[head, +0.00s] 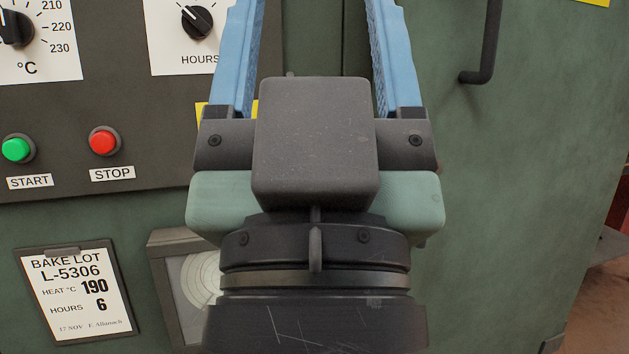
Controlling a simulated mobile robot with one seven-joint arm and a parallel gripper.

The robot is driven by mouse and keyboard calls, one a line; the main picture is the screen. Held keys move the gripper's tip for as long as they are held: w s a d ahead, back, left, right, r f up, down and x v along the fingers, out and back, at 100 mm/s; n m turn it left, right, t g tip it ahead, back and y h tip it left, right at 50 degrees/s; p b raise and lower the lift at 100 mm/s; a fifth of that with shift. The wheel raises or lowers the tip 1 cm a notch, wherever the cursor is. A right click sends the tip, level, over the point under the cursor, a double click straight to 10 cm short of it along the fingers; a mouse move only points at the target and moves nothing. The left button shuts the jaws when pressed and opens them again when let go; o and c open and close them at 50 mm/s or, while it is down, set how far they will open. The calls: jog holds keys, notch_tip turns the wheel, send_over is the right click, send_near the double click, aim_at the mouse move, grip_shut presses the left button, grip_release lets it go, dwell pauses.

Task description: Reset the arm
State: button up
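My gripper (314,20) is in the middle of the head view, pointing up and away from the camera. Its two blue fingers stand wide apart, and nothing shows between them except the green cabinet front. The fingertips run past the top edge of the picture. The gripper and wrist hide part of the panel and cabinet behind them.
A green cabinet (530,180) fills the background, with a dark handle (488,45) at upper right. Its panel holds a temperature dial (14,28), an hours knob (197,22), a green START button (16,149) and a red STOP button (104,141). A bake lot card (80,296) hangs below.

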notch_tip(320, 180, up, 27)
jog(key=p, duration=2.4)
jog(key=shift+p, duration=0.3)
jog(key=shift+f, duration=0.15)
jog(key=shift+c, duration=0.2)
